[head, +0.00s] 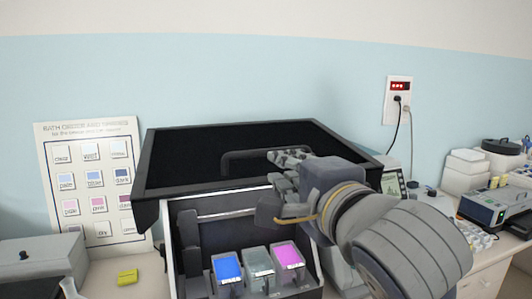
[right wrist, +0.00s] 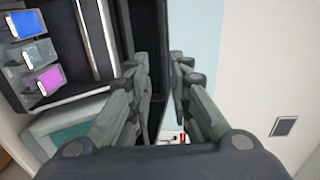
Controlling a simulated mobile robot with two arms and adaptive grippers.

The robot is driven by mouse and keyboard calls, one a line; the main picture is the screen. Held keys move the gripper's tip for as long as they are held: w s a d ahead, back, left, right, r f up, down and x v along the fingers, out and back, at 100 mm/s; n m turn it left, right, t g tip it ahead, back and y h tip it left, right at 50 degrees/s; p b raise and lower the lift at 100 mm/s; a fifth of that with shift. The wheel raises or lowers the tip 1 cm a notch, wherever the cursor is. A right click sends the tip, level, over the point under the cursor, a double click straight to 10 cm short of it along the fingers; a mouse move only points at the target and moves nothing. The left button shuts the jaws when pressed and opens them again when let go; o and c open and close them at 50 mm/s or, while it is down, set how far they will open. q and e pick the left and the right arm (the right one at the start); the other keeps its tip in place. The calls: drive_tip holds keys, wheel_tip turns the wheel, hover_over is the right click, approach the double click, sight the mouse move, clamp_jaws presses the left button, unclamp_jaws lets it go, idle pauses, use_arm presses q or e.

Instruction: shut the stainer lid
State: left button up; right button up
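The stainer (head: 188,240) stands on the bench with its black lid (head: 180,155) raised. A dark bar handle (head: 235,158) shows against the lid. My right gripper (head: 290,158) is in front of the lid, with its fingertips overlapping the right part of the handle in the head view. In the right wrist view the two fingers (right wrist: 160,68) are apart, with the dark lid edge (right wrist: 152,20) behind and between them. I cannot tell whether they touch the lid or handle. My left gripper is not in view.
Blue (head: 227,268), grey (head: 258,262) and magenta (head: 288,255) baths sit inside the open stainer. A chart (head: 90,185) stands behind at left, a yellow block (head: 127,277) lies on the bench. Lab devices (head: 495,208) crowd the right. A wall outlet (head: 398,100) has a cable.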

sight(266, 153)
drive_tip(key=p+x, duration=0.4)
drive_tip(key=x, duration=0.6)
drive_tip(key=shift+r, duration=0.15)
drive_tip(key=shift+w+a+p, duration=0.1)
drive_tip(key=shift+w+p, duration=0.2)
drive_tip(key=shift+w, duration=0.1)
clamp_jaws()
